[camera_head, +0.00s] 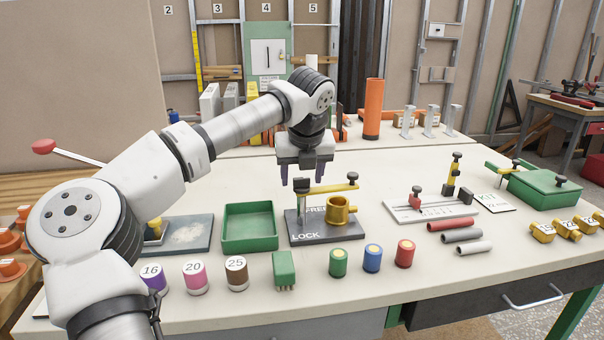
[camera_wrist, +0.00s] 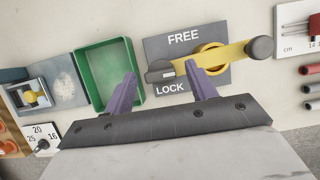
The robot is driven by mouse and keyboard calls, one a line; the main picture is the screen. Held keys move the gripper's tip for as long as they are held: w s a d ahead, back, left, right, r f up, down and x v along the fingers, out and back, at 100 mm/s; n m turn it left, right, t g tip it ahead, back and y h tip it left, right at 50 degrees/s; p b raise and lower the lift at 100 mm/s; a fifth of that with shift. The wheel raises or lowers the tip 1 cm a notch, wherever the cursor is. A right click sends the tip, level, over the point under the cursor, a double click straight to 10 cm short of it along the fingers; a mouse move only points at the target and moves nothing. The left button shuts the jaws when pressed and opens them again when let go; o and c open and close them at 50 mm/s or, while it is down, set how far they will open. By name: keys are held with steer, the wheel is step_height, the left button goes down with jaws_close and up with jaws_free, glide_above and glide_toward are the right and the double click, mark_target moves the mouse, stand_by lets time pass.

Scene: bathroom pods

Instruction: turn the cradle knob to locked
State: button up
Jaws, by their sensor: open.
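The cradle is a dark base plate (camera_head: 326,232) lettered FREE and LOCK, carrying a gold ring (camera_head: 339,209) and a yellow bar (camera_head: 328,188) with a black end knob (camera_head: 352,176). In the wrist view, a dark round knob (camera_wrist: 160,72) with a pale mark sits at the bar's left end, between the FREE and LOCK letters. I cannot tell its exact setting. My gripper (camera_head: 302,178) is open and empty, pointing down above the cradle's left part. In the wrist view its purple fingertips (camera_wrist: 161,76) appear on either side of the knob; contact is not visible.
A green tray (camera_head: 250,228) stands just left of the cradle. Colored cylinders (camera_head: 372,258) and a green block (camera_head: 284,270) line the front. A measuring board (camera_head: 430,208) lies to the right. A tall orange tube (camera_head: 373,110) stands behind.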

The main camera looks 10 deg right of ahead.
steer(key=c, duration=1)
steer(key=shift+r, duration=0.1)
steer(key=m+h+p, duration=0.1)
steer(key=m, duration=0.1)
steer(key=m+p, duration=0.1)
steer(key=m, duration=0.1)
steer(key=shift+a+r+m+g+h, duration=0.1)
steer(key=shift+a+m+g+h, duration=0.05)
steer(key=shift+m+g+h, duration=0.2)
steer(key=m+p, duration=0.1)
steer(key=m, duration=0.1)
steer(key=m+g+h+p, duration=0.1)
steer(key=m+p, duration=0.1)
steer(key=shift+w+r+m+h, duration=0.1)
steer(key=shift+w+m+h, duration=0.05)
steer(key=shift+m+h, duration=0.15)
steer(key=m+g+p, duration=0.1)
steer(key=m+p, duration=0.3)
steer(key=shift+w+a+m+g+h, duration=0.1)
steer(key=shift+m+g+h, duration=0.15)
steer(key=shift+g+h, duration=0.1)
steer(key=shift+w+m+g+p, duration=0.15)
steer(key=shift+m+g+p, duration=0.55)
steer(key=shift+m+p, duration=1)
steer(key=shift+f+m, duration=0.2)
steer(key=shift+m, duration=0.3)
